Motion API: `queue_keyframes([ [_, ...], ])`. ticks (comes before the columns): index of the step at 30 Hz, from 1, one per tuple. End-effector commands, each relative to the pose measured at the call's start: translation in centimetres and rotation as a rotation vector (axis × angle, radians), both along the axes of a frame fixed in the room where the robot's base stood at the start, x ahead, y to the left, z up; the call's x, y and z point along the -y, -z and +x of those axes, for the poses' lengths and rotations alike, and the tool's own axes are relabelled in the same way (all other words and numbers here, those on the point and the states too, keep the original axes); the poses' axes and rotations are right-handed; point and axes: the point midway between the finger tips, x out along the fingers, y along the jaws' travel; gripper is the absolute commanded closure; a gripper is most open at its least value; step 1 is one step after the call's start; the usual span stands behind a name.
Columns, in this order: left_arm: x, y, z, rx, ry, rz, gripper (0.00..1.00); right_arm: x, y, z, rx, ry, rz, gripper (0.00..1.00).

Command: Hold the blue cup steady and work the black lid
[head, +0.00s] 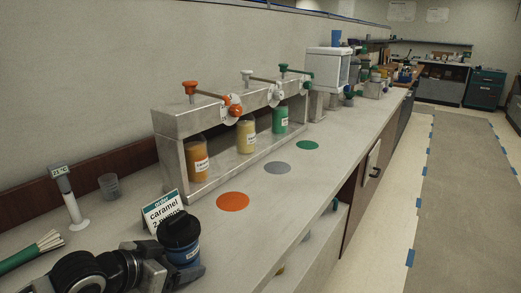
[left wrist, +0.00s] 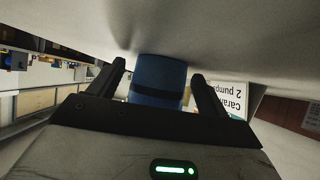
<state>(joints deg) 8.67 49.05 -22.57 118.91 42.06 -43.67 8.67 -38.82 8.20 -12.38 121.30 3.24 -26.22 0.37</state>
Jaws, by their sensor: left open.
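The blue cup (head: 185,255) stands on the counter at the bottom of the head view, with the black lid (head: 178,229) on its top. My left gripper (head: 176,268) reaches in low from the left at the cup's body. In the left wrist view, which is upside down, the blue cup (left wrist: 158,75) stands between the two spread fingers of my left gripper (left wrist: 160,80). Gaps show on both sides, so the jaws are open around it. The lid cannot be clearly made out there. My right gripper is in neither view.
An order card (head: 162,209) reading caramel stands close behind the cup. A clear cup (head: 110,187), a thermometer (head: 70,200) and a green-handled whisk (head: 35,250) are to the left. A pump rack (head: 175,122) is behind. An orange disc (head: 233,202) marks clear counter to the right.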

Motion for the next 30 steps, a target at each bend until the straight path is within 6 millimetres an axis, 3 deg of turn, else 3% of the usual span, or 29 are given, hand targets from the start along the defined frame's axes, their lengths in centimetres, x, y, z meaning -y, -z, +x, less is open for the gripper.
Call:
queue_keyframes([
  [7,-0.7,-0.7,-1.1,-0.002,-0.001,0.003,0.23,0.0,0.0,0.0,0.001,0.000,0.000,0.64],
  [16,-3.2,-3.8,-5.6,-0.005,0.005,0.009,0.23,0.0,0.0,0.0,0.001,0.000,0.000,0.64],
  [30,-4.9,-6.0,-8.3,-0.004,-0.002,-0.001,0.23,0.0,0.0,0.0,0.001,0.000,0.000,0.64],
])
